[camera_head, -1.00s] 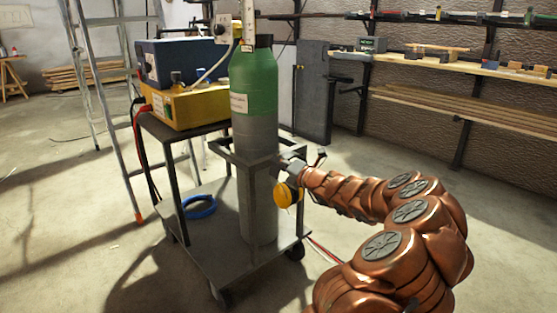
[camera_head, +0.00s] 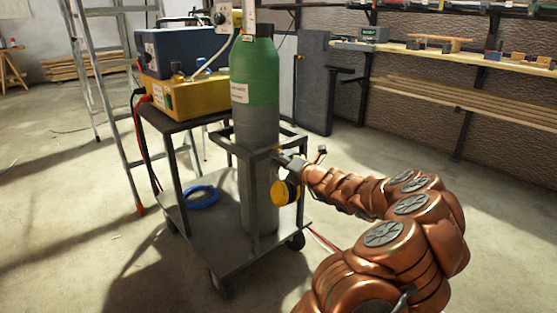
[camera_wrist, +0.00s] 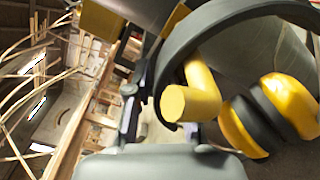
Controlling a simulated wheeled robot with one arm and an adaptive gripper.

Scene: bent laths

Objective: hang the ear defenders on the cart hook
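The ear defenders have yellow cups (camera_wrist: 288,103) and a black headband (camera_wrist: 190,30). In the head view a yellow cup (camera_head: 285,192) hangs just below my gripper (camera_head: 291,162), beside the cart's right side. A thick yellow peg, the cart hook (camera_wrist: 190,98), shows in the wrist view with its round end towards me. It lies inside the curve of the headband, close to its crest; I cannot tell whether the band rests on it. My gripper (camera_wrist: 165,130) is at the crest and appears shut on the headband; the contact is partly hidden.
The dark cart (camera_head: 220,255) carries a green and grey gas cylinder (camera_head: 255,85), a yellow case (camera_head: 185,97) and a blue box (camera_head: 180,55). A ladder (camera_head: 105,100) stands behind at left. A wall shelf (camera_head: 470,60) is at right. Floor right of the cart is mostly clear.

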